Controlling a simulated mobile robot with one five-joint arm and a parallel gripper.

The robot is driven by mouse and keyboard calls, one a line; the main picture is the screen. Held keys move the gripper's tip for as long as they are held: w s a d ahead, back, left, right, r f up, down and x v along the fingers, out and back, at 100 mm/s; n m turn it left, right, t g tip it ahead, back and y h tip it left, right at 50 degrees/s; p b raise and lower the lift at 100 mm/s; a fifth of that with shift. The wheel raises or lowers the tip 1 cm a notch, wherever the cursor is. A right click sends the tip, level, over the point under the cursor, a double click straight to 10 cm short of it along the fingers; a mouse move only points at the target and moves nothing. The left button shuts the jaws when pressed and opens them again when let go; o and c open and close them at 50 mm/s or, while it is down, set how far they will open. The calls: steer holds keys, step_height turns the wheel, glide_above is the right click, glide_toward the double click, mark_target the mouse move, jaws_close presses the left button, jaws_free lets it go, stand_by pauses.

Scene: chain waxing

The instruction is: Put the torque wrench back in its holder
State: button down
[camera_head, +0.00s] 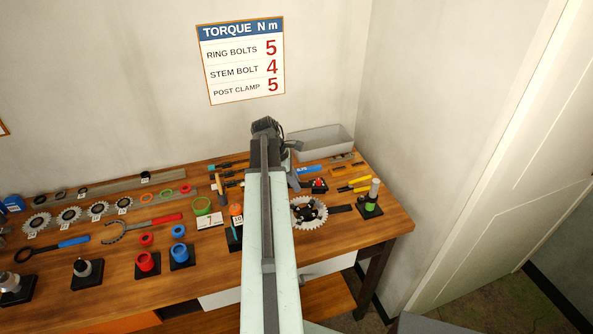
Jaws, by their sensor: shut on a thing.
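My arm reaches up the middle of the picture over the bench. My gripper (292,160) shows only in part as a dark shape at the right of the arm's far end. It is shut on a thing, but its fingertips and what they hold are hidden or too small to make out. I cannot pick out the torque wrench for certain. I cannot tell which of the stands and racks on the bench is its holder, and my arm covers part of the bench.
The wooden bench (338,240) holds chainrings, coloured cups and tools at left. A grey bin (322,141) stands at the back right. A large chainring (309,212) and a black-based stand (371,209) are right of my arm. A torque chart (242,60) hangs above.

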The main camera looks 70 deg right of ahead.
steer(key=w+d+n+h, duration=0.1)
steer(key=w+d+n, duration=0.1)
steer(key=d+n, duration=0.35)
steer(key=shift+m+t, duration=0.3)
steer(key=shift+m, duration=0.65)
steer(key=f+b, duration=0.2)
steer(key=d+f+b, duration=0.1)
steer(key=f+b, duration=0.2)
steer(key=shift+s+d+f, duration=0.15)
steer(key=shift+d+f, duration=0.05)
steer(key=shift+f, duration=0.05)
steer(key=shift+s+f+b, duration=0.15)
steer(key=shift+f+b, duration=0.1)
steer(key=shift+b, duration=0.15)
steer(key=shift+f, duration=0.25)
steer(key=shift+f+b, duration=0.45)
steer(key=shift+b, duration=0.25)
steer(key=shift+f, duration=0.15)
